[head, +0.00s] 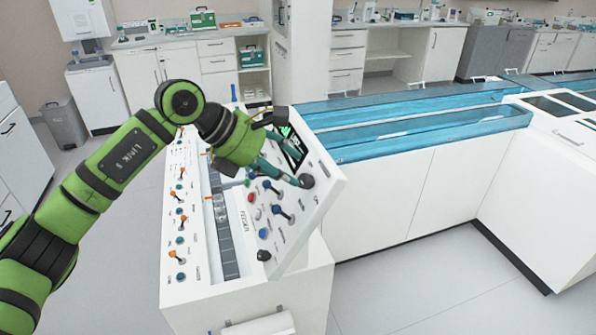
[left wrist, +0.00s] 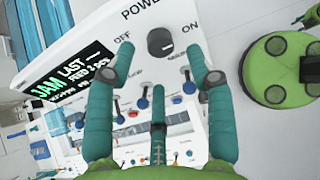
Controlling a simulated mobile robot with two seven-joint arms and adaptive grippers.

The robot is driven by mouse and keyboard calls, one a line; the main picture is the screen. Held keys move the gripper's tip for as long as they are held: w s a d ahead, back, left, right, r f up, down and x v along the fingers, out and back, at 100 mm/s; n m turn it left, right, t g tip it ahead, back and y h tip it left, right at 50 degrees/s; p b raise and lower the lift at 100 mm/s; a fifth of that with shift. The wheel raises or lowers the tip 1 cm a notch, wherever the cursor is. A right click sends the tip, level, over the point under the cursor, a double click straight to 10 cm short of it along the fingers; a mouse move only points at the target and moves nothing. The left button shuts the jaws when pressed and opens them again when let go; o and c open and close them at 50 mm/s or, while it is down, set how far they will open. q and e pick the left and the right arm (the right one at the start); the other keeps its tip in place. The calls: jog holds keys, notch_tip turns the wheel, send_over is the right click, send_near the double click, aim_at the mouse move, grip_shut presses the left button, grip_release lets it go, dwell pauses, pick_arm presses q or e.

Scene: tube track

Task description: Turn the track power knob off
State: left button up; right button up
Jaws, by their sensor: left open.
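The track power knob (head: 307,181) is a dark round knob on the sloped white control panel (head: 327,172), near its upper right edge. In the left wrist view the knob (left wrist: 160,42) sits under the word POWER, with OFF to its left and ON to its right. A small light mark shows on the right part of its face. My left gripper (head: 290,166) is open in front of the panel. In the left wrist view its teal fingers (left wrist: 162,62) stand apart, on either side of and just below the knob; contact cannot be told.
A screen (left wrist: 68,80) reading JAM sits left of the knob. Several blue and red switches (head: 266,207) lie lower on the panel. The track console (head: 180,290) with orange and teal controls stands to the left. Blue-topped channels (head: 430,125) run behind to the right.

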aim_at(302, 179)
pick_arm(q)
jog(key=p+x, duration=0.1)
jog(key=x, duration=0.2)
jog(key=shift+d+f, duration=0.1)
jog(key=shift+d, duration=0.25)
jog(key=shift+w+d+f, duration=0.1)
jog(key=shift+d+f, duration=0.1)
jog(key=shift+f, duration=0.15)
grip_shut()
